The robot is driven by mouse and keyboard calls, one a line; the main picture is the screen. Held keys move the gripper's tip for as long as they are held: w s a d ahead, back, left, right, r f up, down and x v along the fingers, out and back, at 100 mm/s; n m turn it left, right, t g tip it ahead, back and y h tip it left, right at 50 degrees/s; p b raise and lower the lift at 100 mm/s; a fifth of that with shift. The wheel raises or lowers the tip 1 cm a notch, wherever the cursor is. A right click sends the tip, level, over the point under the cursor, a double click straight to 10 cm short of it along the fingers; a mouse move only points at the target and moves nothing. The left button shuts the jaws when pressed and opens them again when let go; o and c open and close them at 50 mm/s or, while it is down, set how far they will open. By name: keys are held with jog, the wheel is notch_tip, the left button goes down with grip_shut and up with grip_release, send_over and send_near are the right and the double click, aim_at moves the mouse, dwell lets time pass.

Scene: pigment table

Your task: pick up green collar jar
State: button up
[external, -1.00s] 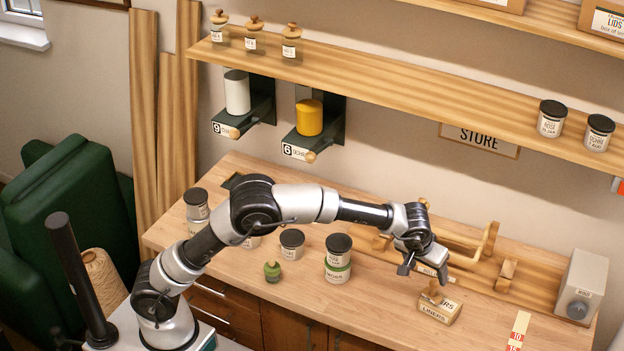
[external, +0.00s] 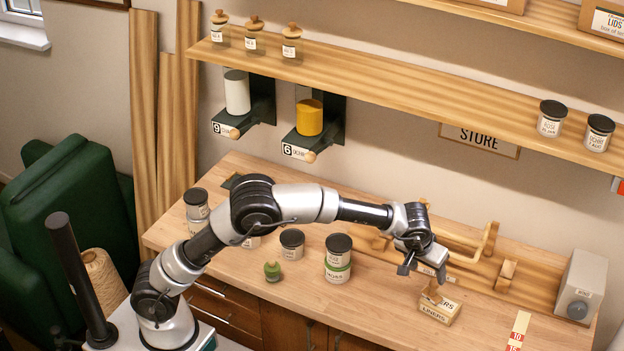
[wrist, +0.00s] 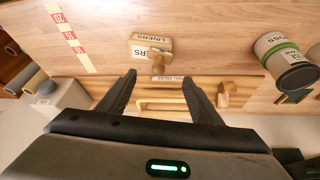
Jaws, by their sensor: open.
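The green collar jar (external: 338,259) stands upright on the bench, with a black lid, white labels and a green band round its middle. It also shows at the upper right of the wrist view (wrist: 285,62), near the picture's edge. My gripper (external: 418,268) is in the air to the right of the jar, apart from it. In the wrist view my gripper (wrist: 160,92) has its two dark fingers spread wide with nothing held between them. The liners box (wrist: 150,48) lies ahead of the fingers.
The liners box (external: 440,309) sits on the bench below my gripper. A wooden rack (external: 470,262) stands behind it. A short jar (external: 291,244) and a small green object (external: 272,271) are left of the green collar jar. A grey box (external: 583,283) is at the right end.

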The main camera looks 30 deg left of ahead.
jog(key=shift+a, duration=0.15)
jog(key=n+g+y, duration=0.1)
jog(key=n+g, duration=0.3)
jog(key=g, duration=0.1)
send_over(272, 261)
jog(key=f, duration=0.9)
jog(key=shift+w+d+f, duration=0.15)
jog(key=shift+d+f, duration=0.1)
jog(key=shift+f, duration=0.1)
jog(key=shift+s+a+f+b, duration=0.15)
jog(key=shift+f+b, duration=0.1)
jog(key=shift+f, duration=1.3)
jog(key=shift+s+a+f+b, duration=0.1)
jog(key=shift+f+b, duration=0.15)
jog(key=shift+f, duration=1.25)
